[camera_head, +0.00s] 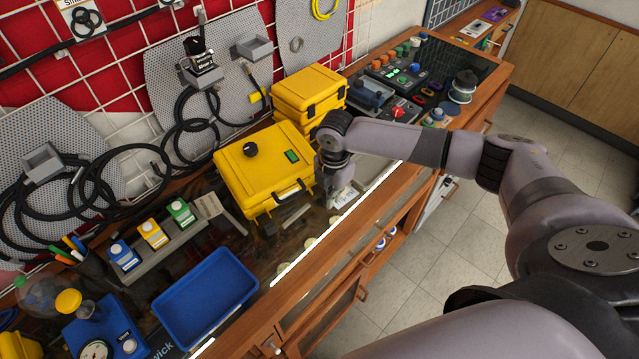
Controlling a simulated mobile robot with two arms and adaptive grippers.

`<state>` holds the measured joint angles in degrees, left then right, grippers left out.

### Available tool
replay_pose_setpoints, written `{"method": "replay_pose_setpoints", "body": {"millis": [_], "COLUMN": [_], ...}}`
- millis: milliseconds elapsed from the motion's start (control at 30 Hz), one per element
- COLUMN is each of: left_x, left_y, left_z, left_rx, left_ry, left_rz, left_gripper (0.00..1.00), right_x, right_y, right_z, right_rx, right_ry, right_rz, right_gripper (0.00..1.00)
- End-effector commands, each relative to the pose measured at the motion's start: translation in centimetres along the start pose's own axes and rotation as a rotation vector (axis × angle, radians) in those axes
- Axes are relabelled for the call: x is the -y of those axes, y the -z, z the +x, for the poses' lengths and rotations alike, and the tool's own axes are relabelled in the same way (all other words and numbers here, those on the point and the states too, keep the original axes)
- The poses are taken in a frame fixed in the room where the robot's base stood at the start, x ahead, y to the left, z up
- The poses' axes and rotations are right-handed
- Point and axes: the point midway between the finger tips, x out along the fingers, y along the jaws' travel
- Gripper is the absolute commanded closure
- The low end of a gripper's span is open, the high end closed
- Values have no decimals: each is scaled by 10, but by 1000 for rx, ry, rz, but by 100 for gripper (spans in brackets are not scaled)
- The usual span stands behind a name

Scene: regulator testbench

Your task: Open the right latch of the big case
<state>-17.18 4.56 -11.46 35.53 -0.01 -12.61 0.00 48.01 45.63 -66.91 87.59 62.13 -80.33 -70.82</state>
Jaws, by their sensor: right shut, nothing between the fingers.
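The big case (240,178) is yellow and lies closed on the bench, with a black knob and a small green display on its lid. Its dark handle (290,191) is on the front side, facing the bench edge. My right gripper (333,182) points down beside the case's front right corner, shut and empty. The right latch is too small and too close to the gripper to make out, and I cannot tell whether they touch. My left gripper is not in view.
Smaller stacked yellow cases (308,88) stand behind the big case on the right. A blue tray (207,300) and a rack of small bottles (152,235) are on the left. Control boxes (402,78) fill the bench's far right. Black hoses hang on the back wall.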

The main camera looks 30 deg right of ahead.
Motion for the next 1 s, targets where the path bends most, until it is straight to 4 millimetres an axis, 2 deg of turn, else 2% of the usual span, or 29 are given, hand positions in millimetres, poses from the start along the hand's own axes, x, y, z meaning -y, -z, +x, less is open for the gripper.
{"method": "replay_pose_setpoints", "body": {"millis": [667,733,1000], "left_x": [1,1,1], "left_y": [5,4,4], "left_z": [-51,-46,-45], "left_rx": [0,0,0], "left_ry": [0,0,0], "left_rz": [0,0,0], "left_gripper": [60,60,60], "right_x": [0,-1,0], "right_y": [0,0,-1], "right_z": [-52,-53,-69], "right_rx": [1,1,1], "right_ry": [0,-1,0], "right_rz": [1,0,1], "right_gripper": [100,100,100]}}
